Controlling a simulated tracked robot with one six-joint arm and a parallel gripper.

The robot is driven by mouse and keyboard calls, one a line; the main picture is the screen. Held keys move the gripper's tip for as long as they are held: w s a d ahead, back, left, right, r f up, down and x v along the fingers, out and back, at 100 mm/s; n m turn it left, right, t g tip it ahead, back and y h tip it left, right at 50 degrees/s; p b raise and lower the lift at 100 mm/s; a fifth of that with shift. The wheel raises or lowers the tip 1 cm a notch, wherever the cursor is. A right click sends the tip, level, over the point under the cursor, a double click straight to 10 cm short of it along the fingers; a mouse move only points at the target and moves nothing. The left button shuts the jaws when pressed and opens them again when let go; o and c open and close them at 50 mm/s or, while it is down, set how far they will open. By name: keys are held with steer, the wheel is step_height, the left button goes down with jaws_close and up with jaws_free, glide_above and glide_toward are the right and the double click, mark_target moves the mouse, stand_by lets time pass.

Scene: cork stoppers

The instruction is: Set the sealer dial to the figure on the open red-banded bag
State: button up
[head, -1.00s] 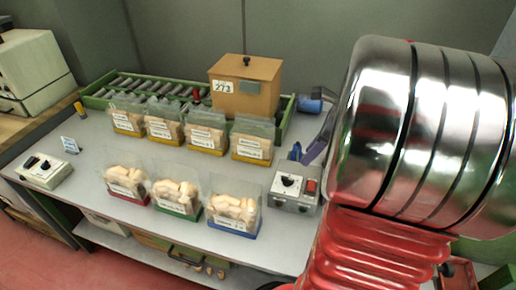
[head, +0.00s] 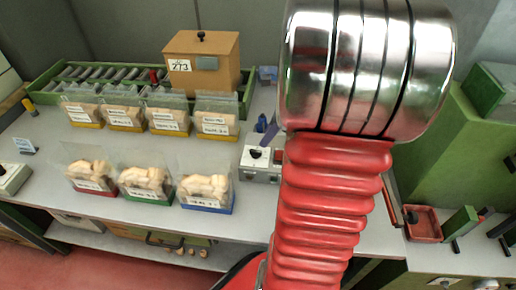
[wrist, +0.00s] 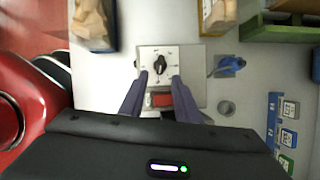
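The sealer (head: 258,161) is a light grey box on the bench, left of my red arm, which hides its right side in the head view. Its black dial (wrist: 160,65) sits on a white plate with small marks, and a red switch (wrist: 160,100) is below it in the wrist view. I cannot read the dial's setting. The red-banded bag (head: 92,176) stands open at the front left with pale corks inside; its label is too small to read. My gripper (wrist: 159,76) is open and empty, its purple fingers apart on either side of the dial in the picture.
A green-banded bag (head: 146,184) and a blue-banded bag (head: 207,191) stand right of the red one. Several yellow-banded bags (head: 166,122) stand behind. A wooden box marked 273 (head: 200,62) is at the back. A blue item (wrist: 230,65) lies beside the sealer.

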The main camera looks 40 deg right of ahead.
mark_target(257, 151)
steer(key=x, duration=0.7)
steer(key=shift+w+f, duration=0.15)
steer(key=shift+f, duration=0.2)
steer(key=shift+c, duration=0.2)
